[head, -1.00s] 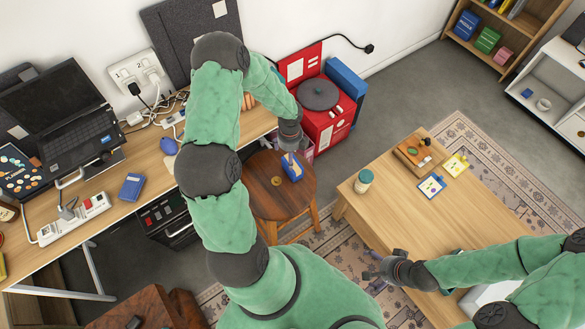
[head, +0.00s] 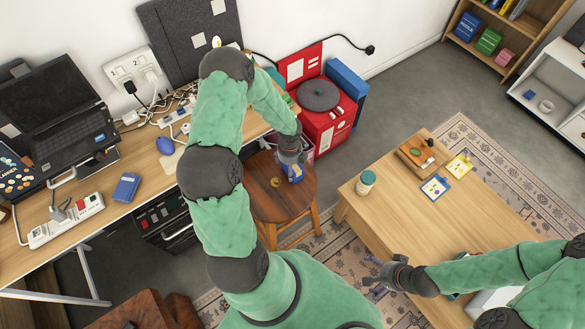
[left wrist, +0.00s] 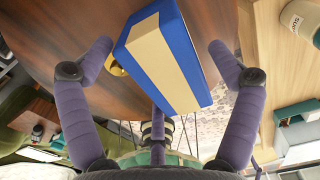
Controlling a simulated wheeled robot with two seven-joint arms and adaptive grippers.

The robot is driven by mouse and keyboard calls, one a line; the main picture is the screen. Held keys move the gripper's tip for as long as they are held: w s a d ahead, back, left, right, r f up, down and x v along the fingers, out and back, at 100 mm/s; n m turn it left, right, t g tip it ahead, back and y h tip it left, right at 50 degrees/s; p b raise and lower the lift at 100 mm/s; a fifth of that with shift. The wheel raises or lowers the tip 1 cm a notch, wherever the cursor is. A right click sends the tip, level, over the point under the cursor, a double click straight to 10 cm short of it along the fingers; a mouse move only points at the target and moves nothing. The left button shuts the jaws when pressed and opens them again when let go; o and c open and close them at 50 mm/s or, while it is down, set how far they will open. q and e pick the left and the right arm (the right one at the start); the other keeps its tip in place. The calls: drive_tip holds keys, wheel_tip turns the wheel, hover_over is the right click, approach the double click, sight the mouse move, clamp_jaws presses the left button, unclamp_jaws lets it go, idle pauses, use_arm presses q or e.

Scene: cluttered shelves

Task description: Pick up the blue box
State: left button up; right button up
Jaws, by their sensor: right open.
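The blue box (head: 294,177) with a beige band is at the right part of the round wooden stool top (head: 270,208), partly hidden by my left gripper (head: 291,168). In the left wrist view the box (left wrist: 188,60) lies between the two spread purple fingers of the left gripper (left wrist: 157,48). The fingers are open, one on each side, with narrow gaps to the box. My right gripper (head: 372,281) is open and empty beside the front edge of the low table (head: 440,270).
A small yellow object (head: 275,182) sits on the stool close to the box. The desk (head: 150,165) holds a laptop (head: 65,115), a power strip (head: 66,220) and another blue box (head: 127,187). A red cabinet (head: 325,120) stands behind the stool.

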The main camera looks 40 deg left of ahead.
use_arm(q)
drive_tip(key=c, duration=0.8)
drive_tip(key=shift+r, duration=0.1)
